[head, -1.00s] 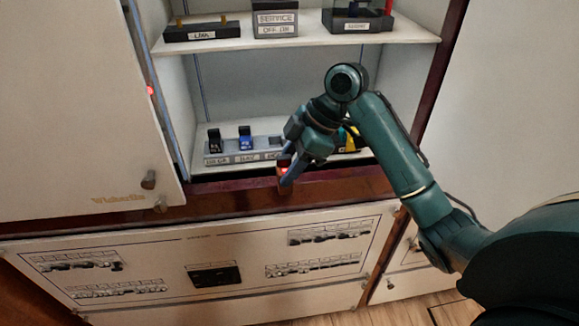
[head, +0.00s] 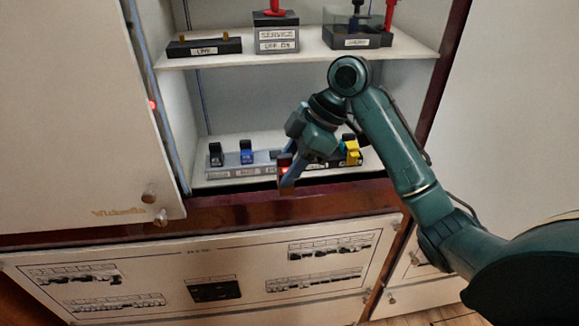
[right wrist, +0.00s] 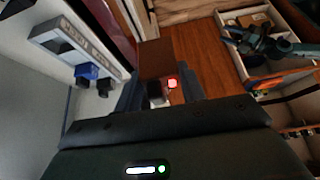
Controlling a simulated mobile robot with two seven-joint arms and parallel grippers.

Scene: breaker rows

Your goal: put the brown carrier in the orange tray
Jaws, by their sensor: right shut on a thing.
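The brown carrier (right wrist: 157,60) is between the fingers of my right gripper (right wrist: 160,92) in the right wrist view. A black part and a lit red lamp show at its near end. In the head view my right gripper (head: 287,172) is shut on the carrier, in front of the lower shelf's edge; the fingers partly hide it. An orange edge (right wrist: 270,79) at the right of the right wrist view seems to belong to the orange tray, mostly cut off or covered. A dark teal arm part, seemingly my left gripper (right wrist: 238,40), lies above it; its fingers are unclear.
A grey rail (head: 243,171) with black and blue breakers stands on the lower shelf, left of my gripper. A yellow item (head: 351,152) is to its right. The upper shelf (head: 300,55) holds labelled blocks. A cabinet door (head: 80,120) stands at the left.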

